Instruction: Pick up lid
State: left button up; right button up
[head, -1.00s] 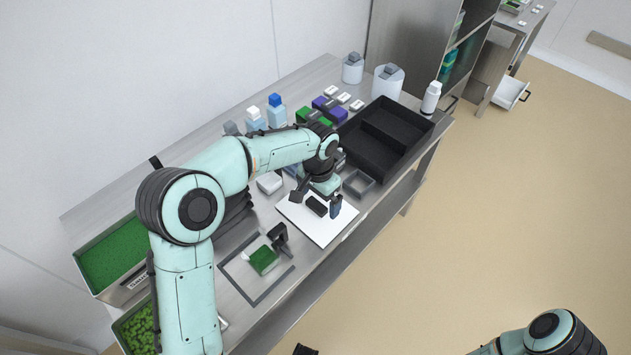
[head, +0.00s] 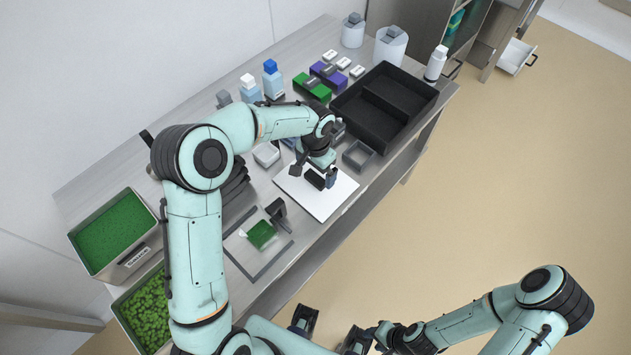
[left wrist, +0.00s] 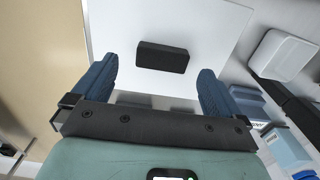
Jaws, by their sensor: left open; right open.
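The lid looks like a flat white square plate (head: 335,197) on the steel table, with a black block-shaped handle (head: 315,178) at its middle. In the left wrist view the white plate (left wrist: 210,25) fills the upper middle, and the black handle (left wrist: 162,57) lies between and just ahead of the blue fingertips. My left gripper (head: 314,175) is open over the handle, a finger on either side; I cannot tell whether they touch it. My right gripper (head: 331,328) is open and empty at the bottom, off the table's front edge.
A black two-part tray (head: 385,112) and a small grey container (head: 358,155) stand beyond the plate. Nearer are a grey frame with a green-filled pack (head: 261,234) and bins of green material (head: 113,232).

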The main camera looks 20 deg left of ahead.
pick_arm(q)
notch_tip(320, 180, down, 4)
jog(key=shift+w+a+f, duration=0.15)
jog(key=shift+f, duration=0.05)
jog(key=c, duration=1.1)
jog(key=shift+r, duration=0.2)
notch_tip(320, 180, up, 20)
jog(key=p, duration=0.2)
jog(key=n, duration=0.4)
send_over(315, 177)
jog(key=s+d, duration=0.1)
jog(key=d, duration=0.2)
jog(key=f, duration=1.5)
jog(key=shift+s, duration=0.2)
jog(key=shift+f, duration=0.1)
jog(key=shift+d, duration=0.15)
pick_arm(e)
jog(key=shift+w+r, duration=0.3)
jog(key=shift+r, duration=0.3)
jog(key=shift+w+r, duration=0.3)
jog(key=shift+r, duration=0.3)
